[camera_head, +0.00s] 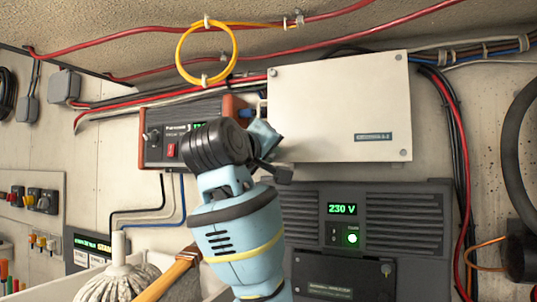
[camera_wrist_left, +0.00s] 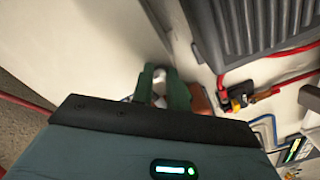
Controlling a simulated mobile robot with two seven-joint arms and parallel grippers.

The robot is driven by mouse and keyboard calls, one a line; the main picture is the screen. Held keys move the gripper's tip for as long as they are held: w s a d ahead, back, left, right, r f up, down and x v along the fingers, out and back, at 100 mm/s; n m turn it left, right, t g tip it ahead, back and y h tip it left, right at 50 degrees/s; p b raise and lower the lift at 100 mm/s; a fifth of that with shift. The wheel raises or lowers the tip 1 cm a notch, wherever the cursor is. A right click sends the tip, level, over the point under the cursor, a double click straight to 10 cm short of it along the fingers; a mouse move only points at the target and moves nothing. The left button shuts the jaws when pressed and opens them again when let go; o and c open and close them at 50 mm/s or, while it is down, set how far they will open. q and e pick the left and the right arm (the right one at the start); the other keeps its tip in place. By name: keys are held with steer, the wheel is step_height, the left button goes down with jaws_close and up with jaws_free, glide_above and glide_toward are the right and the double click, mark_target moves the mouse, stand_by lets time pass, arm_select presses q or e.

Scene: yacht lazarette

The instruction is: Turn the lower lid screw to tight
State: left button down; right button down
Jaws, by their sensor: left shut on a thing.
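The cream box lid (camera_head: 340,105) is fixed to the wall, with screws showing at its top left, top right and lower right corners. My left gripper (camera_head: 274,155) is at the lid's lower left corner and hides that corner in the head view. In the left wrist view the green fingers of my left gripper (camera_wrist_left: 163,82) are shut around a small pale thing, seemingly the lower lid screw (camera_wrist_left: 159,76). Most of it is hidden between the fingers, so I cannot tell how tight it is. My right gripper is not in view.
A grey unit with a 230 V display (camera_head: 342,209) sits below the lid. An orange-sided device (camera_head: 172,135) is left of it, partly behind my arm. A mop head (camera_head: 117,280) and a wooden handle (camera_head: 168,276) are below left. Red cables (camera_head: 463,190) run down the right.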

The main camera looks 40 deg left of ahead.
arm_select(q)
steer(key=shift+m, duration=0.3)
stand_by(0.4)
steer(key=c, duration=1.4)
jaws_free()
steer(key=shift+o, duration=0.2)
steer(key=v, duration=0.7)
steer(key=shift+s, duration=0.35)
steer(key=shift+d, duration=0.1)
